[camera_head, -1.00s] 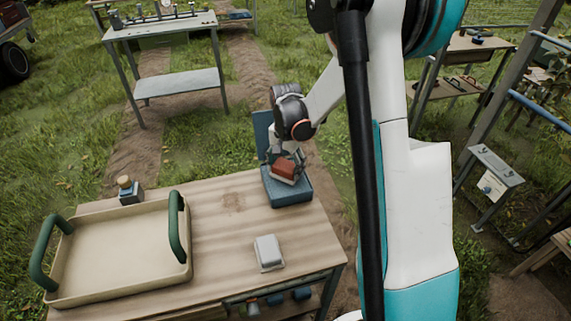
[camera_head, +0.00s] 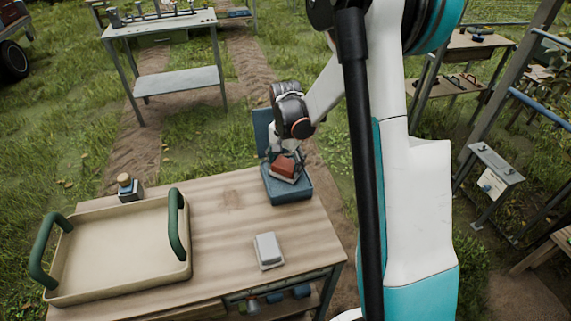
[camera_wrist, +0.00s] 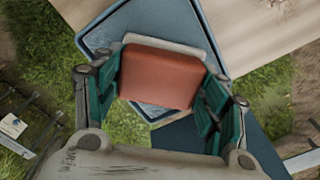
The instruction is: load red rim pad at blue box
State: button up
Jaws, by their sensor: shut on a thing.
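The red rim pad (camera_head: 284,167) has a red block body on a pale base. It sits between the fingers of my gripper (camera_head: 287,160), which is shut on it at the far right of the table. In the wrist view the red pad (camera_wrist: 158,76) lies between the two green-lined fingers of my gripper (camera_wrist: 160,95). The blue box (camera_head: 292,195) stands open at the table's back right corner, its lid raised behind. The pad is over the box's tray; the box (camera_wrist: 110,30) shows beneath it in the wrist view. Whether the pad touches the box floor I cannot tell.
A beige tray (camera_head: 120,296) with green handles fills the table's left side. A grey-white block (camera_head: 268,250) lies at front right. A small dark bottle with a tan cap (camera_head: 129,188) stands behind the tray. The wooden tabletop (camera_head: 225,225) between them is clear.

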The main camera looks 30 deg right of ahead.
aim_at(285, 163)
jog(key=shift+f+b, duration=0.4)
jog(key=shift+b, duration=0.05)
dwell(1.5)
jog(key=shift+r, duration=0.1)
jog(key=shift+r+p, duration=2.15)
jog(key=shift+r, duration=1.35)
jog(key=shift+f, duration=0.1)
